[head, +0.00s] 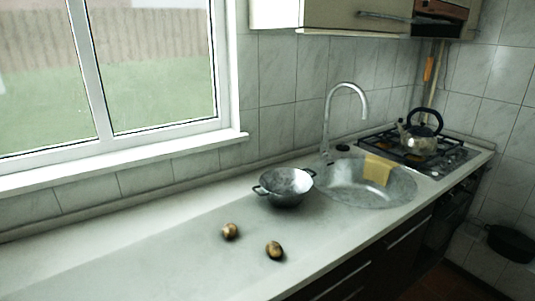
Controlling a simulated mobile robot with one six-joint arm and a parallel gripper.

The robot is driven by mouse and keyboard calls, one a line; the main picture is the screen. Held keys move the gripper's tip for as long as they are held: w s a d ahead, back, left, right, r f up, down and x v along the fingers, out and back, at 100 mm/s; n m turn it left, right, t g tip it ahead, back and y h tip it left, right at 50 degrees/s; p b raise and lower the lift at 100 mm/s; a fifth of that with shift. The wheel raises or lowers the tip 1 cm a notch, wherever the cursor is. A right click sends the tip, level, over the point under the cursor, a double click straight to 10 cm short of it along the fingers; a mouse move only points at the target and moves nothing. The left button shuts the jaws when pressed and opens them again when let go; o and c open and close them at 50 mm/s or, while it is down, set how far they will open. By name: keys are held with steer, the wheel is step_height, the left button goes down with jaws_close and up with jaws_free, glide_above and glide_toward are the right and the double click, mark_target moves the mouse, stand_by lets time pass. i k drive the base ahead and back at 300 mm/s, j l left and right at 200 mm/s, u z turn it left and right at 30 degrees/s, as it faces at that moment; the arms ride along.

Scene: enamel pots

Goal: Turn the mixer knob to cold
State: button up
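A tall chrome faucet (327,118) with a curved spout rises behind the round metal sink (395,190), and its spout reaches over the basin. The mixer knob cannot be made out clearly at the faucet's base, so its setting cannot be told. A small dark round piece (343,148) sits on the counter just right of the faucet's base; I cannot tell what it is. My gripper is not in view.
A metal colander (286,187) stands left of the sink, with two brownish round items (231,231) (274,250) nearer. A yellow cloth (378,169) hangs in the sink. A kettle (419,140) stands on the stove (446,158). The left counter (110,245) is clear.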

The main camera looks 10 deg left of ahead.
mark_target(327, 155)
steer(key=i+l+u, duration=0.15)
steer(key=i+u, duration=0.25)
steer(key=i+l+u, duration=0.75)
steer(key=i, duration=0.05)
